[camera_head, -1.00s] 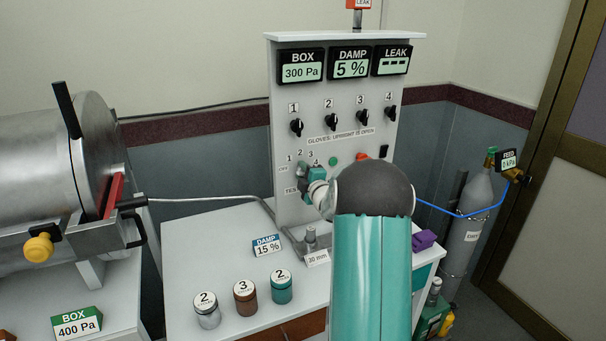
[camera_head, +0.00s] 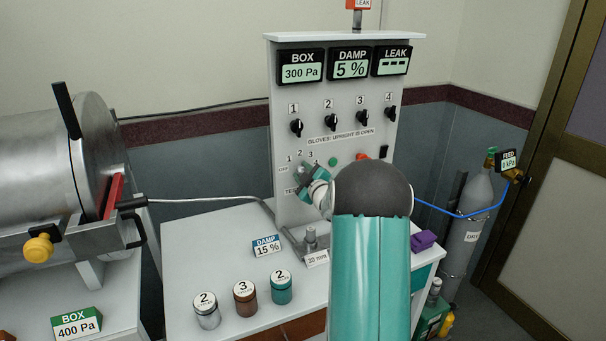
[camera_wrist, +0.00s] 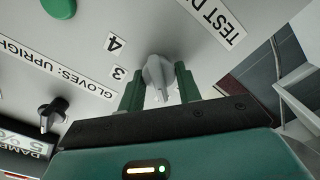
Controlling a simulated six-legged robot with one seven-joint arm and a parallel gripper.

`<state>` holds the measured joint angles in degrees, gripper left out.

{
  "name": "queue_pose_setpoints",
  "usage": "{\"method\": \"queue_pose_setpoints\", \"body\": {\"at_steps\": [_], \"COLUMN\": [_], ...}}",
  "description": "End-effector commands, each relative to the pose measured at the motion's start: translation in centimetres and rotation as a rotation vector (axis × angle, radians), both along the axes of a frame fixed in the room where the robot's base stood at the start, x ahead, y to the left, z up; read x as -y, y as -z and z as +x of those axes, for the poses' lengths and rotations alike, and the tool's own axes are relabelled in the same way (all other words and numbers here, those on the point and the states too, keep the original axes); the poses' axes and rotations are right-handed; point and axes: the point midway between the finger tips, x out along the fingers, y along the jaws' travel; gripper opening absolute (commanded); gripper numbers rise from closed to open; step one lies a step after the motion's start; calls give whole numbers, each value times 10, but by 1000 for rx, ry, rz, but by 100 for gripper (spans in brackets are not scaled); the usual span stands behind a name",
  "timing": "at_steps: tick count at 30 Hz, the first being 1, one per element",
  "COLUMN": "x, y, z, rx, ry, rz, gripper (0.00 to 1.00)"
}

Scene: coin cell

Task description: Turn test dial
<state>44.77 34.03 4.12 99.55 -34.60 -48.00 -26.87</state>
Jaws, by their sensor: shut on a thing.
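The test dial (camera_wrist: 158,74) is a grey pointer knob on the control panel (camera_head: 284,222), shown close up in the wrist view. My gripper (camera_wrist: 160,86) is shut on it, with a green finger on each side of the knob. In the head view my gripper (camera_head: 310,183) is at the dial on the lower left of the panel and hides most of it. The numbers 1, 2 and 3 and the OFF label show around the dial in the head view. The 3 and 4 labels show near it in the wrist view.
Black glove knobs (camera_head: 329,104) sit in a row above. A green button (camera_head: 333,161) and a red button (camera_head: 361,157) are right of the dial. Three lidded jars (camera_head: 245,298) and a DAMP sign (camera_head: 266,246) stand on the bench. A gas cylinder (camera_head: 468,230) stands right.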

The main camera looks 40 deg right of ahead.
Motion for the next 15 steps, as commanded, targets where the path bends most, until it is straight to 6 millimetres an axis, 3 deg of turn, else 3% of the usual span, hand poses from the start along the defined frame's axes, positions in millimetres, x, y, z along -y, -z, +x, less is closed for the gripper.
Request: {"method": "queue_pose_setpoints", "body": {"at_steps": [15], "x": [2], "y": [-2], "z": [0], "rx": [139], "ry": [0], "rz": [468], "gripper": [11]}}
